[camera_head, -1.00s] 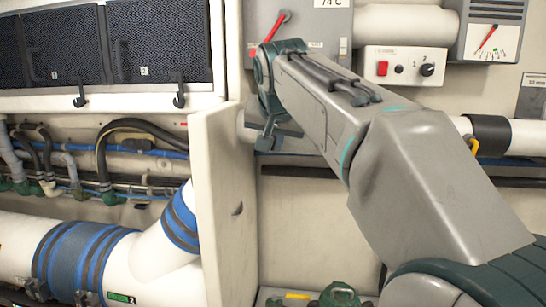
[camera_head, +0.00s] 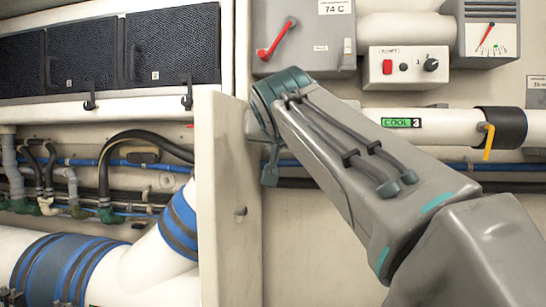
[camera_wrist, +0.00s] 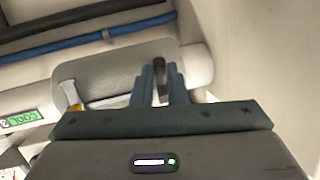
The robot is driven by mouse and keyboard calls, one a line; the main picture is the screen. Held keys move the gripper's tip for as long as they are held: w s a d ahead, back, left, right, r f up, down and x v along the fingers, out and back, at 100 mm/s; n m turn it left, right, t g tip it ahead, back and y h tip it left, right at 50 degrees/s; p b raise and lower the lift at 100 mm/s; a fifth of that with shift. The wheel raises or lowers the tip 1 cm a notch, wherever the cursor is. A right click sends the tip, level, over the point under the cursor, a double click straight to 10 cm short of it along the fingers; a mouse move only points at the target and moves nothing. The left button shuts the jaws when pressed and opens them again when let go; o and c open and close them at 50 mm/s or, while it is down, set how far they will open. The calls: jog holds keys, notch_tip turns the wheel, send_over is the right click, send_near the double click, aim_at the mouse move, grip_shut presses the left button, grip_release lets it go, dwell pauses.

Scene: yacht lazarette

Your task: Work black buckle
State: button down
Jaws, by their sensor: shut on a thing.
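In the wrist view, my gripper (camera_wrist: 161,75) has its two slim grey-blue fingers close together. A small dark piece (camera_wrist: 160,66) shows between the fingertips, and they are shut on it. It looks like the black buckle, but only a small part shows and I cannot tell what it is fixed to. In the head view, my arm reaches back to the left, and its end is partly behind a cream panel edge. The fingers and the piece between them cannot be made out there.
The cream panel (camera_head: 222,200) stands just left of my arm's end. A white pipe (camera_head: 445,127) with a black collar (camera_head: 500,127) and yellow handle (camera_head: 488,142) runs behind the arm. Black hooks (camera_head: 187,96) hang under the grilles. A red-handled box (camera_head: 303,38) is above.

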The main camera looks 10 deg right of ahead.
jog(key=shift+f+t+b, duration=0.3)
jog(key=shift+b, duration=0.4)
jog(key=c, duration=1.5)
grip_release()
jog(key=shift+o, duration=0.2)
jog(key=b+v, duration=0.1)
jog(key=v, duration=1.3)
jog(key=shift+w+f, duration=0.1)
jog(key=shift+f, duration=0.1)
